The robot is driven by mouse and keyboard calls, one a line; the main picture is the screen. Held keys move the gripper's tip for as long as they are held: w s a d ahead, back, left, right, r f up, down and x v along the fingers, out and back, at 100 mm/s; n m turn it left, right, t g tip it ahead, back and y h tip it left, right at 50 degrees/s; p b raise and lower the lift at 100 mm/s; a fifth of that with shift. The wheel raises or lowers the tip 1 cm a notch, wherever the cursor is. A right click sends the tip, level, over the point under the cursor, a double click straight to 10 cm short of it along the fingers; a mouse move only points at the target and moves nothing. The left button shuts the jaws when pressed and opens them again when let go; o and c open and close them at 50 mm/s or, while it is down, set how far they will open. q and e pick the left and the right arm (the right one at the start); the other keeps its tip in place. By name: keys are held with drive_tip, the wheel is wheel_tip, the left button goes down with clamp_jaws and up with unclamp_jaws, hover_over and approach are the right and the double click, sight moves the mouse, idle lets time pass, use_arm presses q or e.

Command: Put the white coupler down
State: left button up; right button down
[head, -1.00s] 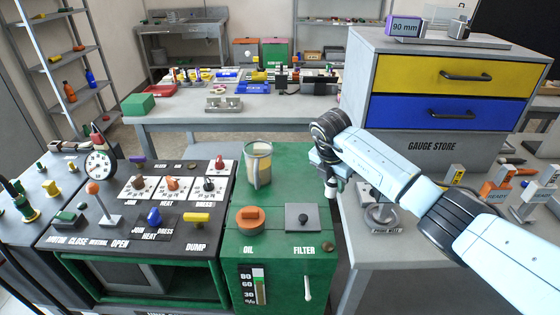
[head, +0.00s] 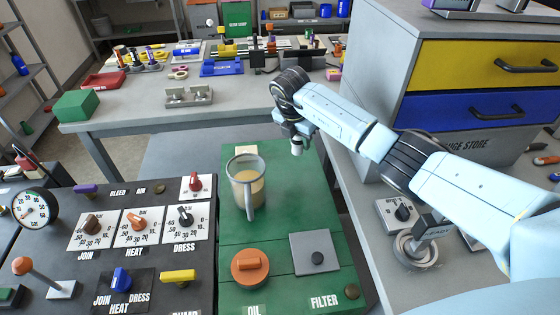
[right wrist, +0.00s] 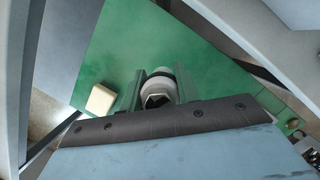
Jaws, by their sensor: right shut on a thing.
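My right gripper (head: 297,142) is shut on the white coupler (head: 297,151), which shows as a small pale piece below the fingers in the head view. In the right wrist view the coupler (right wrist: 157,88) is a white ring with a dark opening, between the two fingers (right wrist: 157,92). Both are over the far right part of the green cabinet top (head: 275,205). I cannot tell whether the coupler touches the surface. My left gripper is not in view.
A clear jug (head: 246,180) of tan liquid stands on the green top. A cream block (right wrist: 102,98) lies on it near the coupler. The grey drawer cabinet (head: 400,60) stands to the right.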

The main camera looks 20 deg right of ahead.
sight(295, 144)
drive_tip(key=f, duration=0.4)
drive_tip(key=shift+s+f, duration=0.15)
drive_tip(key=shift+s, duration=0.05)
drive_tip(key=shift+w+f+b, duration=0.1)
drive_tip(key=shift+f+b, duration=0.4)
drive_tip(key=shift+f, duration=1.5)
drive_tip(key=c, duration=1)
unclamp_jaws()
drive_tip(key=shift+f, duration=0.15)
drive_tip(key=shift+c, duration=0.2)
drive_tip(key=shift+r, duration=0.2)
drive_tip(key=p+v, duration=0.1)
drive_tip(key=v, duration=1.1)
drive_tip(key=shift+p, duration=0.3)
